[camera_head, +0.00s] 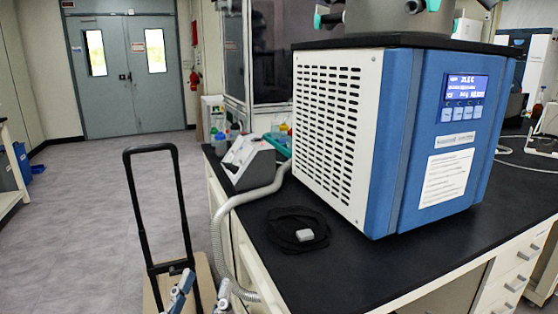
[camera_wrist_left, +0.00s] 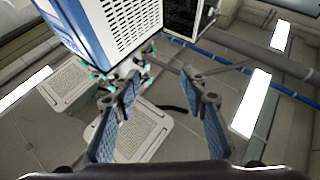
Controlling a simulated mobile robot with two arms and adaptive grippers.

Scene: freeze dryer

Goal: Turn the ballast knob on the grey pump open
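The grey pump and its ballast knob do not show in either view. My left gripper (camera_head: 203,291) is at the bottom edge of the head view, in front of the black-handled cart. In the left wrist view its two blue-padded fingers (camera_wrist_left: 168,98) stand wide apart with nothing between them. That camera looks upward, past the freeze dryer toward the ceiling. My right gripper is in neither view.
A blue and white freeze dryer (camera_head: 335,130) stands on the black bench (camera_head: 340,275). A grey corrugated hose (camera_head: 216,235) runs down the bench's left side, close to my left gripper. The cart's tall black handle (camera_head: 137,215) rises beside it.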

